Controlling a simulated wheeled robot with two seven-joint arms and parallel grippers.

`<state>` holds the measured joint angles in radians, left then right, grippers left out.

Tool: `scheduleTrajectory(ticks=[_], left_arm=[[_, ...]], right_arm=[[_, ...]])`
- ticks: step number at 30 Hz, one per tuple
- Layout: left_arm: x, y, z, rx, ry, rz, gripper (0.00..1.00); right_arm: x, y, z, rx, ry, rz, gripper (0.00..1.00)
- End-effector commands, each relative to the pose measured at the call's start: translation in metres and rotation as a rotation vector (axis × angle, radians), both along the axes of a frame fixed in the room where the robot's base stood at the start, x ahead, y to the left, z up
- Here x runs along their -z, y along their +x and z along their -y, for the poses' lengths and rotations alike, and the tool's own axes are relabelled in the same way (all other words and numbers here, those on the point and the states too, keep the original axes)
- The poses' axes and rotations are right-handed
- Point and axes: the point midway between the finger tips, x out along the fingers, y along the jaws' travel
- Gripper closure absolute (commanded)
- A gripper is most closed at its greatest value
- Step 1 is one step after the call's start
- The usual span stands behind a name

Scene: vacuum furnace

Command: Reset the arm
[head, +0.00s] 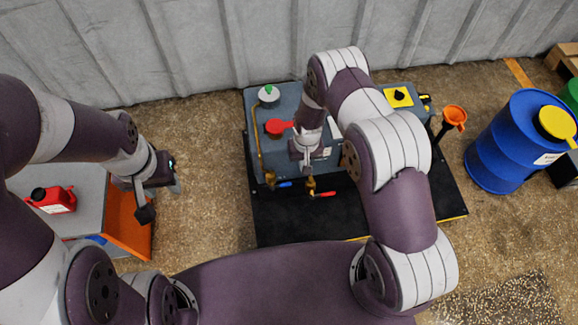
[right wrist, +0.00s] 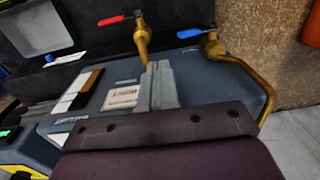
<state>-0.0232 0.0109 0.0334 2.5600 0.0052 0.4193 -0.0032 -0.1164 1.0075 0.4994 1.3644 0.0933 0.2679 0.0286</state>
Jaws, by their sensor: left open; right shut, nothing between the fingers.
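My left gripper (head: 161,199) is open and empty in the head view, over the bare floor between the orange-sided cabinet and the machine. My right arm arches over the blue-grey machine (head: 350,169), and its gripper (head: 305,163) points down at the machine's front part. In the right wrist view the right gripper's fingers (right wrist: 158,84) are shut together with nothing between them. They appear over the machine's labelled panel (right wrist: 110,88); I cannot tell whether they touch it. My right arm hides part of the machine's top.
A red-handled valve (head: 311,189) and a blue-handled valve (head: 271,180) sit at the machine's front. A red cap (head: 278,128) is left of my right gripper. An orange funnel (head: 454,115) and blue barrel (head: 508,140) stand right. A red can (head: 53,199) sits on the left cabinet.

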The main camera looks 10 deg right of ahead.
Motion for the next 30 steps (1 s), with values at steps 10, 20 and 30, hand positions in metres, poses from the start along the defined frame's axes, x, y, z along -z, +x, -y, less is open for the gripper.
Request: scheduleTrajectory(ticks=[10,20,30], left_arm=[[-0.003,0.0,0.0,0.0,0.0,0.0,0.57],[-0.003,0.0,0.0,0.0,0.0,0.0,0.57],[-0.003,0.0,0.0,0.0,0.0,0.0,0.57]], right_arm=[[-0.008,0.0,0.012,-0.001,0.0,0.0,1.0],[-0.008,0.0,0.012,-0.001,0.0,0.0,1.0],[-0.067,-0.073,0.021,-0.03,-0.016,-0.164,1.0]])
